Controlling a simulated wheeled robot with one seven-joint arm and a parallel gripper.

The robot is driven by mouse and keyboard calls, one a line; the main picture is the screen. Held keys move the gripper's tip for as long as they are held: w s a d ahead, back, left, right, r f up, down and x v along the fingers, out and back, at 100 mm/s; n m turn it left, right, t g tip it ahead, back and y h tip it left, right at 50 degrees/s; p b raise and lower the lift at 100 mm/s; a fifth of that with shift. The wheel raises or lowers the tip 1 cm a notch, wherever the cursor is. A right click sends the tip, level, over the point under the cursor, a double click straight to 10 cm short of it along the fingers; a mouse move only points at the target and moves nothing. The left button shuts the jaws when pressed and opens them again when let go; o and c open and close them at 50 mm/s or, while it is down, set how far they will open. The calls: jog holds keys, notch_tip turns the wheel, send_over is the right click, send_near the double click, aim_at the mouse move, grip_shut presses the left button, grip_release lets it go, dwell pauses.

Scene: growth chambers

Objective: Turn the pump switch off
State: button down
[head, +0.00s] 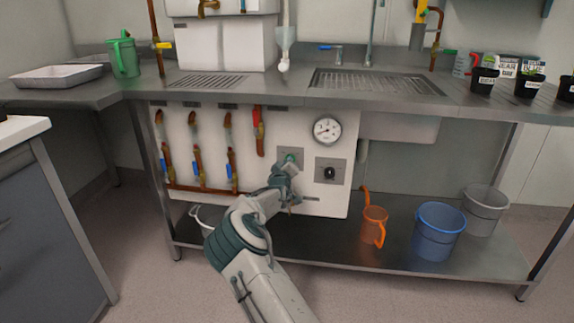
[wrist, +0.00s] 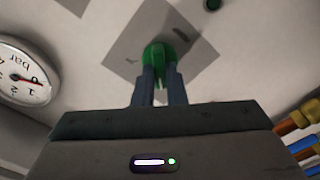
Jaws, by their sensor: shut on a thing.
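In the wrist view a green rotary knob (wrist: 158,52) sits on a square grey plate (wrist: 124,50) on the white panel. I take it to be the pump switch; no readable label shows. My gripper (wrist: 160,78) is shut on this knob, one finger on either side. In the head view my gripper (head: 288,164) reaches the panel at the left grey plate (head: 297,154), below and left of the gauge. My gripper hides much of the knob there, so its exact setting is unclear.
A round pressure gauge (head: 327,129) and a black knob on a second plate (head: 330,172) are close on the right. Copper pipes with valves (head: 198,150) line the panel's left. A steel counter (head: 260,94) overhangs above. Buckets (head: 438,230) stand on the lower shelf.

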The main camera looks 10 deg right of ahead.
dwell(0.3)
jog(key=c, duration=1.5)
grip_release()
jog(key=p+v, duration=0.3)
jog(key=v, duration=1)
jog(key=shift+s+a+p, duration=0.15)
jog(key=shift+s+p, duration=0.15)
jog(key=shift+s, duration=0.05)
jog(key=shift+r, duration=0.1)
